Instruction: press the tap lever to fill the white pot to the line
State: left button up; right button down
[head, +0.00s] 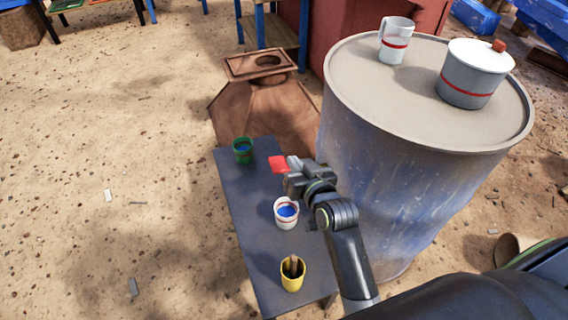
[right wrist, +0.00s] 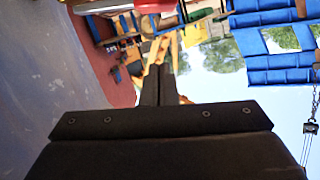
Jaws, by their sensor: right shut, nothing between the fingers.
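A small white pot (head: 286,222) with a red line stands upright on the narrow dark bench (head: 242,200), with blue liquid inside. The red tap lever (head: 278,164) shows just left of my right gripper (head: 292,168), beside the barrel. My right gripper is shut and empty, close to the lever; I cannot tell whether they touch. In the right wrist view its fingers (right wrist: 158,85) are together, and a red part (right wrist: 155,5) beside a silvery tube (right wrist: 110,6) shows past the tips. The tap body is mostly hidden by the gripper. My left gripper is not in view.
A large blue-grey barrel (head: 390,150) stands right of the bench. On its top are a white mug (head: 396,45) and a lidded pot (head: 472,78). A green pot (head: 243,151) and a yellow pot (head: 292,278) holding a brush stand on the bench. Open sandy ground lies left.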

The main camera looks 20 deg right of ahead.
aim_at(284, 169)
jog(key=x, duration=0.5)
jog(key=shift+w, duration=0.1)
jog(key=f, duration=0.1)
jog(key=f+b, duration=0.1)
jog(key=f, duration=0.1)
jog(key=shift+a+f, duration=0.2)
jog(key=shift+a, duration=0.15)
jog(key=shift+f, duration=0.3)
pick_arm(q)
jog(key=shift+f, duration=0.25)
